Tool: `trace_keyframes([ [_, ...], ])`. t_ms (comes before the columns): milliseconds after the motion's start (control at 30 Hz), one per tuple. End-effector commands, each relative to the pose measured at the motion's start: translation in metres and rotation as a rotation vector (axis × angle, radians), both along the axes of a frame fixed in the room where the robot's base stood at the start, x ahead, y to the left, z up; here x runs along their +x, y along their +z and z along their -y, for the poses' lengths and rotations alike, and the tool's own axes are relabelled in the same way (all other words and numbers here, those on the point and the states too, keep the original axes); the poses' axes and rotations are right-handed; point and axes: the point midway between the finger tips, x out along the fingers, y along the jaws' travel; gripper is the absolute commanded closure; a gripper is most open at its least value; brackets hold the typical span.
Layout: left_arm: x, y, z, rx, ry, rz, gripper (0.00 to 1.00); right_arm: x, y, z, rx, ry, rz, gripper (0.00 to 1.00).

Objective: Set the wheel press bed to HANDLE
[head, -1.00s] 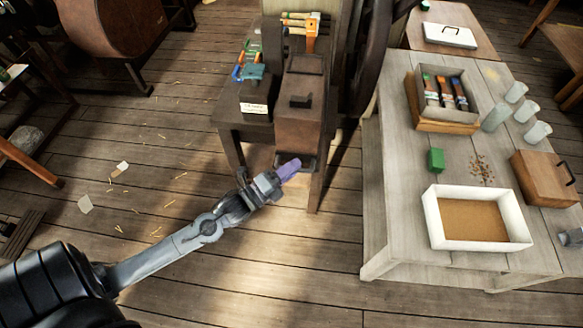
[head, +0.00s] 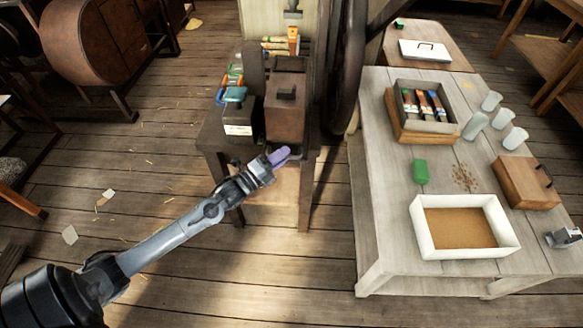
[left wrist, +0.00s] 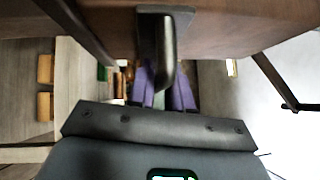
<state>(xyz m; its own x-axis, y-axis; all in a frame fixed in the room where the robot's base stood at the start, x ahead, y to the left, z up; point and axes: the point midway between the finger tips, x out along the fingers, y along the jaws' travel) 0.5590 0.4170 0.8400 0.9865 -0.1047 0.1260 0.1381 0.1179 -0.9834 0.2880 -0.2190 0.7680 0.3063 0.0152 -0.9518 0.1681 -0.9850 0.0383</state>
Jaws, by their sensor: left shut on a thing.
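A dark brown box-like unit (head: 285,117) with a dark handle on top stands on a wooden stand (head: 266,205); I take it to be part of the press. My left gripper (head: 278,156), with purple fingers, is at the low front edge of this unit. In the left wrist view, a dark handle (left wrist: 164,52) projects from a brown surface, and the purple fingers (left wrist: 163,92) are either side of its end. The gripper is shut on this handle. The exact contact is partly hidden. I cannot see my right gripper.
A large dark wheel (head: 347,70) stands right of the unit. Tools and a small white label (head: 238,130) are left of it. The right-hand table (head: 385,225) carries a white tray (head: 425,245), a green block (head: 420,172), jars and boxes. The floor in front is open.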

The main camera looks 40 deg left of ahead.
Motion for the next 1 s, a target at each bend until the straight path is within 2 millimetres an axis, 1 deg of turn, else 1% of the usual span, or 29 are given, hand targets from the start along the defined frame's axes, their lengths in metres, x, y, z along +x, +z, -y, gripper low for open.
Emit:
trace_keyframes([
  [33,-0.001,-0.001,-0.005,0.001,0.006,-0.003,1.0,0.0,0.0,0.0,0.001,0.0,-0.001,0.57],
  [100,-0.001,-0.001,-0.009,0.0,0.009,-0.003,1.0,0.0,0.001,-0.001,0.002,-0.001,0.0,0.57],
  [400,-0.001,-0.001,-0.01,-0.001,0.01,-0.002,1.0,0.0,0.001,-0.002,0.008,-0.004,0.0,0.57],
  [433,-0.001,-0.001,-0.01,-0.001,0.01,-0.002,0.76,0.0,0.001,-0.002,0.008,-0.005,0.0,0.57],
  [533,-0.001,-0.001,-0.009,0.0,0.01,-0.001,0.62,0.0,0.001,-0.002,0.009,-0.005,0.0,0.57],
  [833,-0.002,0.0,-0.009,0.0,0.01,0.0,0.62,0.0,0.001,-0.002,0.008,-0.005,0.0,0.57],
  [933,-0.006,-0.001,-0.01,0.0,0.01,-0.001,0.62,0.0,0.002,-0.002,0.008,-0.005,0.0,0.57],
  [1000,-0.012,-0.002,-0.011,0.0,0.01,-0.003,0.62,0.0,0.004,-0.002,0.008,-0.005,0.0,0.57],
])
